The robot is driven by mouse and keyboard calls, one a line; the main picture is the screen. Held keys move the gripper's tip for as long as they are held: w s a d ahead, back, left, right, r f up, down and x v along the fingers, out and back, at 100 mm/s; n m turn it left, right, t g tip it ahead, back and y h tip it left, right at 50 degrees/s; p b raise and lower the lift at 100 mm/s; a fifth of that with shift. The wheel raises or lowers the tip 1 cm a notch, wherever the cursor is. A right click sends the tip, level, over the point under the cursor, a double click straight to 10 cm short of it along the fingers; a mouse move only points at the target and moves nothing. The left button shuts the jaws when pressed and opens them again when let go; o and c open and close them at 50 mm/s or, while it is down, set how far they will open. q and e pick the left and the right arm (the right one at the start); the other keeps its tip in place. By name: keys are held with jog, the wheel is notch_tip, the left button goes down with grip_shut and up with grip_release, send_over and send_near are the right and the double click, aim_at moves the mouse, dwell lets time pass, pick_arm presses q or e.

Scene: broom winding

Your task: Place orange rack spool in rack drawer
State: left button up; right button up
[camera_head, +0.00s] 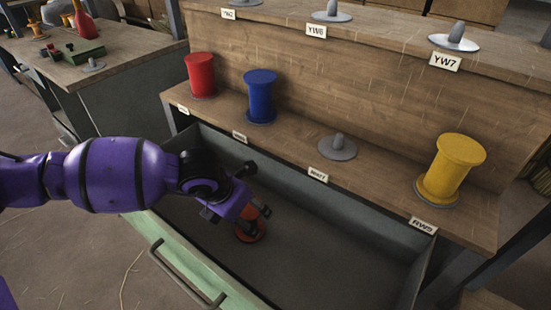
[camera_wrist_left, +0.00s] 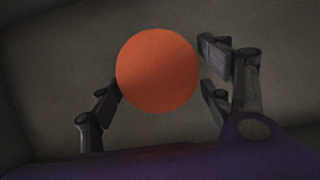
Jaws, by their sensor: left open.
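The orange spool (camera_head: 250,232) is inside the open rack drawer (camera_head: 330,262), partly hidden behind my left gripper (camera_head: 254,212). In the left wrist view the round orange end of the spool (camera_wrist_left: 158,70) faces the camera. The fingers of my left gripper (camera_wrist_left: 165,95) stand open on either side of it. The left finger is very close to the spool's edge; whether it touches is unclear. A small gap shows on the right side. My right gripper is in neither view.
On the rack shelf (camera_head: 285,143) stand a red spool (camera_head: 201,76), a blue spool (camera_head: 260,96) and a yellow spool (camera_head: 451,168). An empty peg (camera_head: 337,148) sits between blue and yellow. A workbench (camera_head: 120,55) stands at the back left.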

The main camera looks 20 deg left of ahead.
pick_arm(q)
jog(key=p+v, duration=0.1)
jog(key=v, duration=0.7)
jog(key=shift+r, duration=0.35)
jog(key=shift+s, duration=0.1)
